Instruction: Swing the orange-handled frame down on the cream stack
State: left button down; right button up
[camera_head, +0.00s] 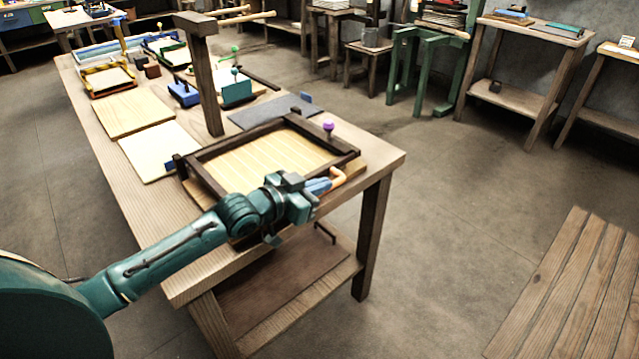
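A dark wooden frame (335,142) with a pale, striped cream surface (262,164) inside it lies near the table's front right corner. It looks about flat, but I cannot tell whether it is slightly raised. A curved orange handle (340,178) shows at its near right edge. My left gripper (322,185) is at this handle, with its blue fingers reaching to it. I cannot tell whether they are closed on it. My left wrist hides part of the frame's near edge. A flat cream piece (160,150) lies left of the frame. My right gripper is out of view.
A wooden post with an arm (207,80) stands on the table (385,160) behind the frame. A purple knob (328,126) rises by the frame's far right corner. A grey slab (262,112), a tan board (121,112) and blue blocks (185,93) lie farther back.

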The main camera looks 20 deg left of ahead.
pick_arm(q)
jog(key=shift+s+f, duration=0.1)
jog(key=shift+f, duration=0.4)
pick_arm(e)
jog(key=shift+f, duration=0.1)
pick_arm(q)
jog(key=shift+r, duration=0.1)
